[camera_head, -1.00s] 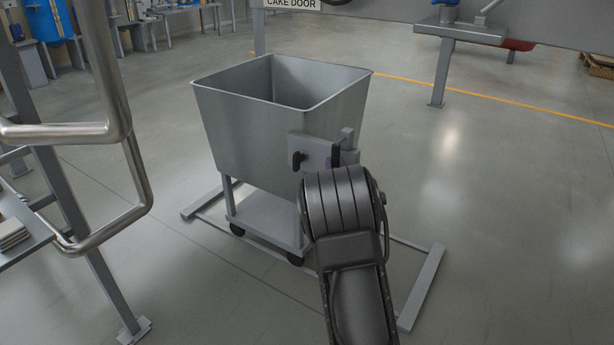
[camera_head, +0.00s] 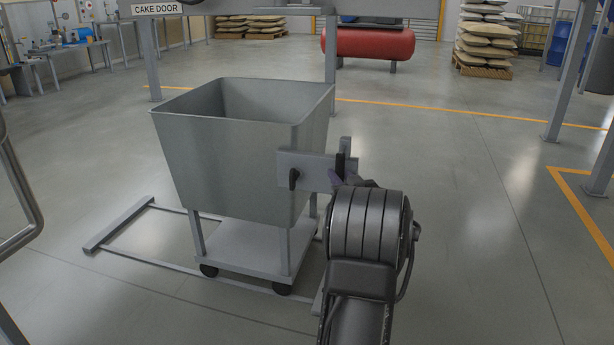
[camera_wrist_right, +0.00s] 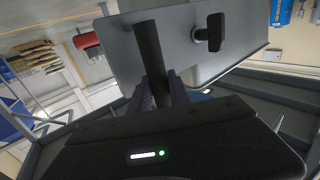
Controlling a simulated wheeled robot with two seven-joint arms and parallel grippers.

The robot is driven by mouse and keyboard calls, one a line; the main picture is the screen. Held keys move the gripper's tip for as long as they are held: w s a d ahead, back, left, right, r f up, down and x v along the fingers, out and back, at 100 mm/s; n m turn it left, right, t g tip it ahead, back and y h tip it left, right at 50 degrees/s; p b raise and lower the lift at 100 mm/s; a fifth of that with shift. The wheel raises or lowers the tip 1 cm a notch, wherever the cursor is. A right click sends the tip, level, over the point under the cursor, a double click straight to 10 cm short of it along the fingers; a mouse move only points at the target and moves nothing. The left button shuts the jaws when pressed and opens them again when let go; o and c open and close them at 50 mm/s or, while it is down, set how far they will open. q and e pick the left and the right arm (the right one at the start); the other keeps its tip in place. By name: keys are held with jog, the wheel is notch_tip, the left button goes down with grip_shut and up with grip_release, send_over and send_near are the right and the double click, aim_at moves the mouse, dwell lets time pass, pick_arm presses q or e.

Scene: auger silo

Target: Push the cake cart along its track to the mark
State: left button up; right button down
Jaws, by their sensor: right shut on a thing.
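The cake cart (camera_head: 235,150) is a grey open-topped bin on a low wheeled base, upright at centre left in the head view. Its wheels stand by the thin rails of a floor track (camera_head: 119,225). A plate on its right side carries a black upright handle (camera_head: 340,164) and a black knob (camera_head: 294,179). My right gripper (camera_head: 338,181) is shut on the handle, partly hidden by my wrist. In the right wrist view the fingers (camera_wrist_right: 162,93) close around the black bar (camera_wrist_right: 149,48). My left gripper is not in view. I cannot make out the mark.
A bent metal rail (camera_head: 25,205) stands at the left edge. A frame with a "CAKE DOOR" sign (camera_head: 157,9) is behind the cart. A red tank (camera_head: 368,42) and stacked sacks (camera_head: 487,38) are far back.

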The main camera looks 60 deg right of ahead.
jog(key=s+d, duration=0.2)
jog(key=s, duration=0.6)
jog(key=shift+s+d+f, duration=0.15)
jog(key=shift+s+d, duration=0.1)
jog(key=c, duration=1.2)
grip_release()
jog(key=shift+c, duration=0.2)
jog(key=p+v, duration=0.1)
jog(key=v, duration=0.6)
jog(key=shift+s+a+p, duration=0.2)
jog(key=shift+s+p, duration=0.05)
jog(key=shift+p, duration=0.1)
